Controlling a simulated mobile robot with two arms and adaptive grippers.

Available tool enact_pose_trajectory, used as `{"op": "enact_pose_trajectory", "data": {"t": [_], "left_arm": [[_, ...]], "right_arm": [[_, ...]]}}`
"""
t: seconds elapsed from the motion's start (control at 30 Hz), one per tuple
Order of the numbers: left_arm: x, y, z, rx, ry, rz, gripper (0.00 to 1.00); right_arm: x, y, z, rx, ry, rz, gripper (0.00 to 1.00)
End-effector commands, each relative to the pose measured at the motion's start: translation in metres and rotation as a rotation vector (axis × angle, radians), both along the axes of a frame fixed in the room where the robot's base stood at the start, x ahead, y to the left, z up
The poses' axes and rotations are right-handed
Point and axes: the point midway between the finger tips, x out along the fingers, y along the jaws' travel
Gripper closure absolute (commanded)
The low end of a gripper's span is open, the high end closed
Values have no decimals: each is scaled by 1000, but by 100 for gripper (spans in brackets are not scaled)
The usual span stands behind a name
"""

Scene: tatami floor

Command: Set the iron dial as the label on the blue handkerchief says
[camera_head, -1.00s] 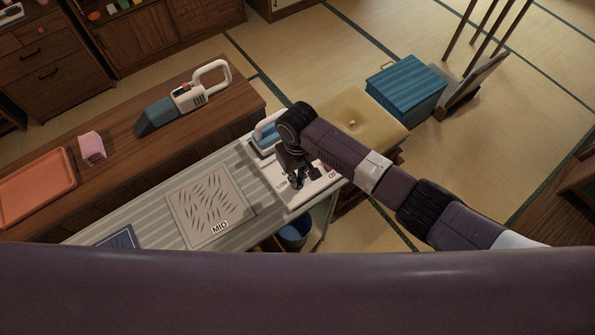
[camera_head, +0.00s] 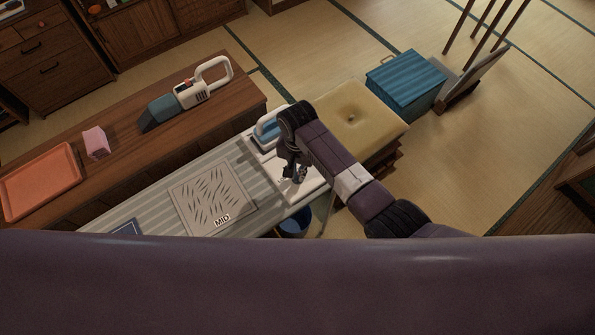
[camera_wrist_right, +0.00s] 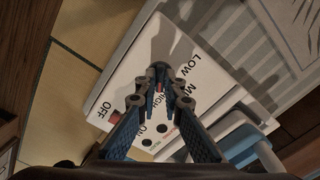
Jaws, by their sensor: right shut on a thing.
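The iron station's white panel (camera_wrist_right: 205,62) carries OFF, ON, LOW, MID and HIGH. Its dial lies between my right gripper's fingertips (camera_wrist_right: 158,76); they hide most of it, and a small red part shows there. In the head view my right gripper (camera_head: 293,178) is down at the panel, shut on the dial. The blue and white iron (camera_head: 268,131) rests at the panel's far end. The dark blue handkerchief (camera_head: 126,229) lies at the board's near left end, mostly hidden by my body; its label is not visible. My left gripper is out of view.
A grey patterned handkerchief (camera_head: 196,212) labelled MID lies on the striped ironing board (camera_head: 165,183). A red switch (camera_wrist_right: 115,117) sits by OFF. A wooden counter (camera_head: 115,182) holds a handheld vacuum (camera_head: 190,94), a pink box (camera_head: 96,142) and an orange tray (camera_head: 42,178). A yellow cushion (camera_head: 365,115) lies beyond.

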Motion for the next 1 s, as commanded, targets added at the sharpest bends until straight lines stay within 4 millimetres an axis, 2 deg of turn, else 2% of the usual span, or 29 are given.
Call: {"op": "enact_pose_trajectory", "data": {"t": [0.3,0.77,0.8,0.9,0.93,1.0], "left_arm": [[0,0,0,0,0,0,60],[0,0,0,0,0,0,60],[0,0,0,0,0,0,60],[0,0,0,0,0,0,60],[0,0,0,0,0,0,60],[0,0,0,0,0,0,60]], "right_arm": [[5,0,4,2,-12,-90,100],[6,0,4,2,-15,-102,100],[6,0,4,2,-15,-102,89],[5,0,4,1,-11,-101,78],[4,0,3,1,-10,-100,75],[3,0,3,1,-9,-100,75]]}}
